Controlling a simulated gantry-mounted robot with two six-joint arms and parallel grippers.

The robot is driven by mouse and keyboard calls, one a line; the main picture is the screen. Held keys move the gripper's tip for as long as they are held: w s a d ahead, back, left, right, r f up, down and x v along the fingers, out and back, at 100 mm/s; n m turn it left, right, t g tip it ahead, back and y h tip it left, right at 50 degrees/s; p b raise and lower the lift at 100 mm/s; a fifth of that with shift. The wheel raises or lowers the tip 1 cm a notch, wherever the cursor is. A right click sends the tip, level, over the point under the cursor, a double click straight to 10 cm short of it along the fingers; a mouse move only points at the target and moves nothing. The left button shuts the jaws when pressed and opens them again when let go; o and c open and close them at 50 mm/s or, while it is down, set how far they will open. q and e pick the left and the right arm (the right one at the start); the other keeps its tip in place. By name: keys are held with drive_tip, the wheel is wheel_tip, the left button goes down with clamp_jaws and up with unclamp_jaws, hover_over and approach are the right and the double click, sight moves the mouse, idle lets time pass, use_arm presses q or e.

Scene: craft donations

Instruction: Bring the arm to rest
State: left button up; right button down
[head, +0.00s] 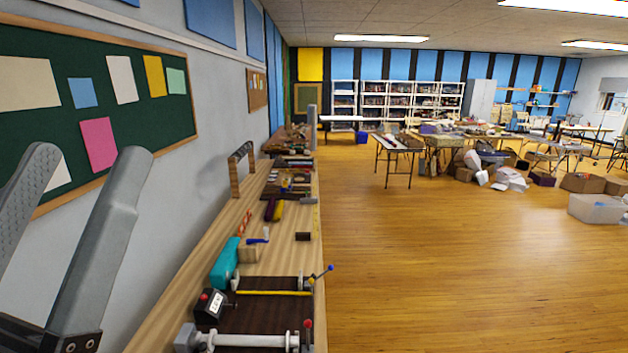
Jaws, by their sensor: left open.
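My left gripper (85,190) is large in the near left of the head view. Its two grey fingers stand apart, pointing up, with nothing between them. It is in front of the wall and the green notice board, to the left of the long wooden workbench (205,265). It appears clear of the bench. My right gripper is not in the picture.
The bench carries a dark device with rods (270,308), a teal object (224,264) and several tools further back. A green notice board (60,95) hangs on the left wall. Open wooden floor (430,270) lies to the right; boxes (583,183) stand beyond.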

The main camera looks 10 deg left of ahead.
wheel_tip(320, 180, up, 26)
drive_tip(key=p, duration=2.1)
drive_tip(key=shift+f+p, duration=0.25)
drive_tip(key=shift+p, duration=0.05)
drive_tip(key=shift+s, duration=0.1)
